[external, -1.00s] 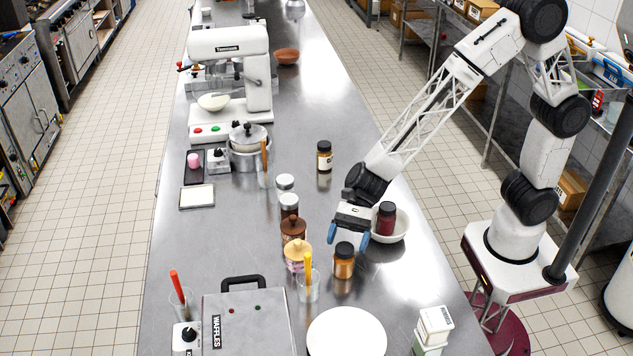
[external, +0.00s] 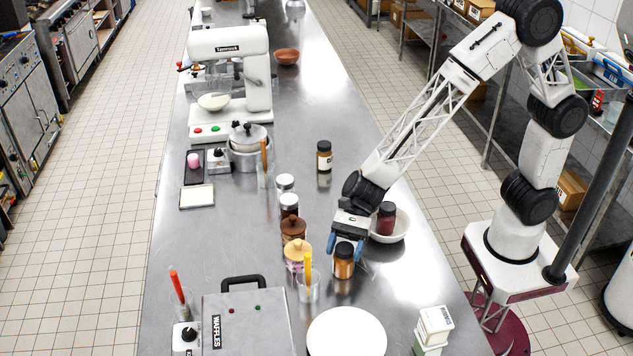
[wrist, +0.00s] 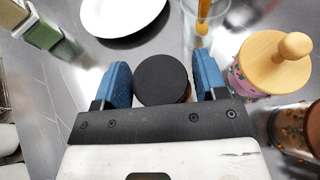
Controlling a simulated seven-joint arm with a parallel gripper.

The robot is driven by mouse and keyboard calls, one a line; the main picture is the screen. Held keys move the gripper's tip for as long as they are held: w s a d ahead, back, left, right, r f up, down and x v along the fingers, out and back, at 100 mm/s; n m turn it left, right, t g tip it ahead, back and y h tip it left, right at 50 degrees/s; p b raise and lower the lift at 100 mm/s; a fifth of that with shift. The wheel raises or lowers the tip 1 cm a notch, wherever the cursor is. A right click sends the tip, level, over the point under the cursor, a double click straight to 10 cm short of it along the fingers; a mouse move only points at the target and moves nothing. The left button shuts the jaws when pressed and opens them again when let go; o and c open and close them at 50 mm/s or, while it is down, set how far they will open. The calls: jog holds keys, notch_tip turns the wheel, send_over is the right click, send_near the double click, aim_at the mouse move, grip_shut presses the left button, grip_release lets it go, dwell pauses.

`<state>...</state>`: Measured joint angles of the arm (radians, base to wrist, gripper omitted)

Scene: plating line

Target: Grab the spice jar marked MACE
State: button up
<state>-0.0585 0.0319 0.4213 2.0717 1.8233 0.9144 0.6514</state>
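A spice jar with orange-brown contents and a black lid (external: 344,262) stands upright on the steel counter. No jar label is readable as MACE. My gripper (external: 346,248) is open, pointing down, with its blue fingers on either side of this jar. In the wrist view the black lid (wrist: 162,78) lies between the two fingers (wrist: 160,88), with a narrow gap on each side; the jar's body is mostly hidden. Other jars are a dark red one (external: 386,220) in a white bowl, a black-lidded one (external: 324,158) farther back, and two (external: 285,186) (external: 289,206) left of my gripper.
A white bowl (external: 403,227) is close on the right of my gripper. Wooden-lidded canisters (external: 297,256) and a glass with a yellow-handled utensil (external: 308,287) stand close on the left. A white plate (external: 347,335), waffle maker (external: 247,325) and cartons (external: 433,328) are nearer the camera.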

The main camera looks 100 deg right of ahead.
jog(key=c, duration=0.8)
jog(key=shift+r, duration=0.1)
jog(key=shift+r, duration=0.2)
jog(key=shift+c, duration=0.5)
jog(key=shift+r, duration=4.75)
